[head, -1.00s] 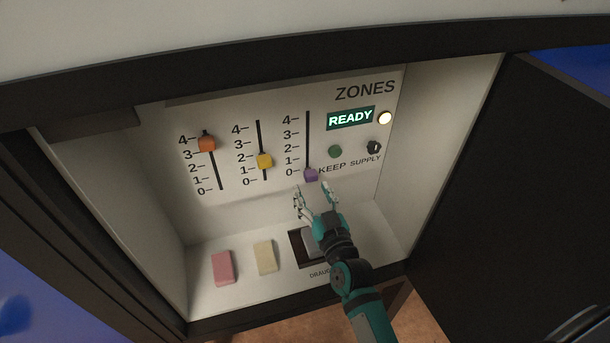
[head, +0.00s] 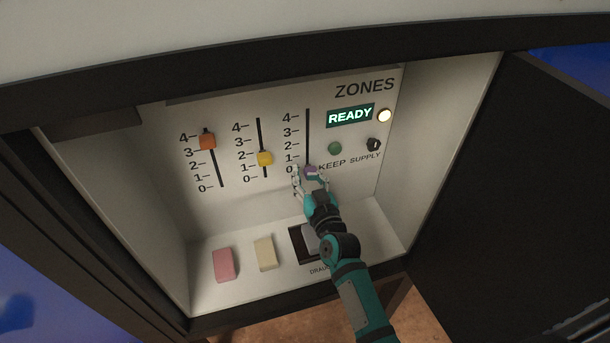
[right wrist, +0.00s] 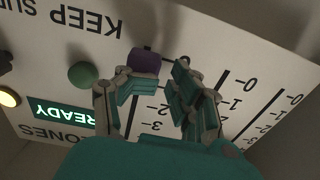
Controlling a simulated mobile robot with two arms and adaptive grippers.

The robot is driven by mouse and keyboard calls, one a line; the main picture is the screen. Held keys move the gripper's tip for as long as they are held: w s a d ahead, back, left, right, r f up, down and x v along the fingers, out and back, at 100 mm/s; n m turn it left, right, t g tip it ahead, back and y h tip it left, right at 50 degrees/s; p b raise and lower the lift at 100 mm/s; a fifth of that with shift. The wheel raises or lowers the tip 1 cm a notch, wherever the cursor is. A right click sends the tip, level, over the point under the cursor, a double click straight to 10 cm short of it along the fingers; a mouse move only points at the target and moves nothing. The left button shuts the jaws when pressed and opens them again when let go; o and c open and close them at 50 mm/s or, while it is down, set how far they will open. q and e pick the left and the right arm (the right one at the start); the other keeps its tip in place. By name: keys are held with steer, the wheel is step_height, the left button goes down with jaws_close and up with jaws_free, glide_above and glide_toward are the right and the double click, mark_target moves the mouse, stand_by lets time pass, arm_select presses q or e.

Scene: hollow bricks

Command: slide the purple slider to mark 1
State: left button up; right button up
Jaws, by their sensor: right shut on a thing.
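The purple slider (head: 311,169) sits at the low end of the rightmost slot, by mark 0. It is partly hidden by my right gripper (head: 309,180). In the right wrist view the purple slider (right wrist: 144,62) shows at the fingertips of my right gripper (right wrist: 163,76), with the panel upside down. My right gripper is shut on the purple slider. My left gripper is not in view.
An orange slider (head: 207,141) and a yellow slider (head: 264,158) stand in the slots to the left. A green button (head: 335,148), a black knob (head: 373,144) and a lit lamp (head: 385,115) are on the right. Pink (head: 224,265) and cream (head: 265,254) blocks are on the ledge.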

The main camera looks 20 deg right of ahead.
mark_target(300, 152)
jaws_close()
steer(key=shift+a, duration=0.1)
steer(key=shift+r, duration=0.2)
step_height(300, 152, up, 4)
steer(key=p, duration=0.4)
steer(key=shift+r, duration=0.1)
steer(key=shift+c, duration=1.6)
jaws_free()
steer(key=shift+f, duration=0.2)
steer(key=o, duration=1.1)
steer(key=shift+d+f, duration=0.1)
steer(key=shift+d, duration=0.1)
